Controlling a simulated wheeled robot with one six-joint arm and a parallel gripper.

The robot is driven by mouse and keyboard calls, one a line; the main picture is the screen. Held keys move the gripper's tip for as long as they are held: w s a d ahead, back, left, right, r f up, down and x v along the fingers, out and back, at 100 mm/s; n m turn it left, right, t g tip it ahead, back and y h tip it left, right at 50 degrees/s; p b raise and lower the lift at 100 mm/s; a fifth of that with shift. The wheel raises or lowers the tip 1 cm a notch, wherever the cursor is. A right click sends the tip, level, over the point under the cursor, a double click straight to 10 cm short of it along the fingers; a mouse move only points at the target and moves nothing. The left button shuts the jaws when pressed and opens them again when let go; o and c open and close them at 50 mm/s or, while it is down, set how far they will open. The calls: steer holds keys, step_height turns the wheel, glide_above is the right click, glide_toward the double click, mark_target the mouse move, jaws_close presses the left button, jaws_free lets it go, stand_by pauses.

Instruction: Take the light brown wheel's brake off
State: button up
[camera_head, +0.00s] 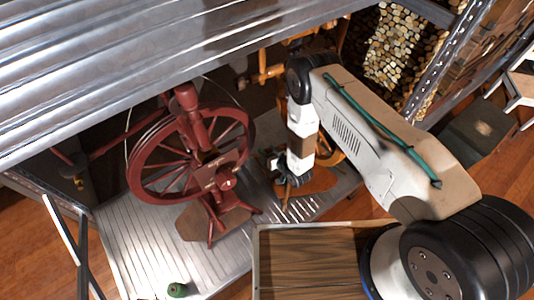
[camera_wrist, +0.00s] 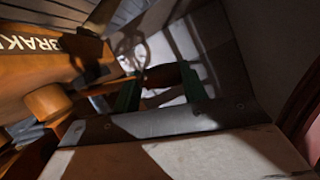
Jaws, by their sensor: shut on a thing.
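The light brown wheel (camera_head: 336,151) stands in the head view behind my arm, which hides much of it. My gripper (camera_wrist: 160,88) has two green fingers. They are shut on a dark reddish-brown peg (camera_wrist: 161,75), which lies between them beside the lettered body. I cannot tell how the peg joins the wheel. In the head view my gripper (camera_head: 279,166) is low, close to the light brown wheel and partly hidden.
A dark red spinning wheel (camera_head: 136,183) stands left of my arm on the ribbed metal shelf (camera_head: 135,245). A small green object (camera_head: 177,290) lies near the shelf's front edge. Stacked logs (camera_head: 400,45) are at the back right.

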steer(key=o, duration=1.4)
steer(key=shift+d, duration=0.1)
steer(key=v, duration=0.7)
steer(key=shift+s+d, duration=0.2)
steer(key=shift+s, duration=0.15)
steer(key=shift+a+r, duration=0.1)
steer(key=shift+r, duration=0.05)
